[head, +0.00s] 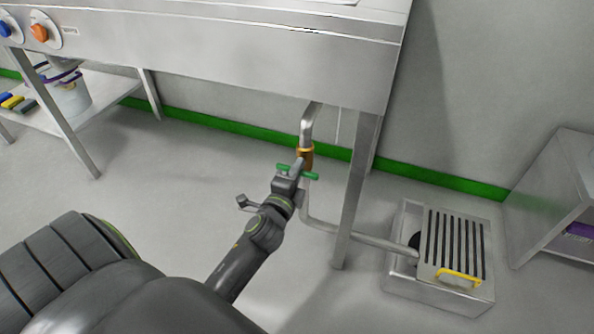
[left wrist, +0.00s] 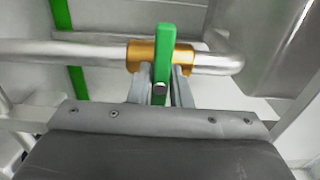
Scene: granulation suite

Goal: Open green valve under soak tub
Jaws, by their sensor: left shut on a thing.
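The green valve handle (head: 311,175) sits on a brass valve body (head: 305,153) in the steel drain pipe under the tub (head: 250,50). In the head view the handle lies across the upright pipe. My left gripper (head: 294,174) is at the handle. In the left wrist view the green handle (left wrist: 164,60) stands between the two fingers of my left gripper (left wrist: 161,88), which is shut on it. The brass body (left wrist: 185,57) is just behind, with the pipe (left wrist: 70,50) running through it. The gripper hides part of the handle in the head view. My right gripper is not in view.
The tub's steel leg (head: 354,195) stands right of the valve. The pipe runs to a floor drain box (head: 400,280) with a slotted grate and yellow handle. A lower shelf (head: 105,88) with a white bucket (head: 72,97) is at left. A steel cabinet (head: 560,180) stands at right.

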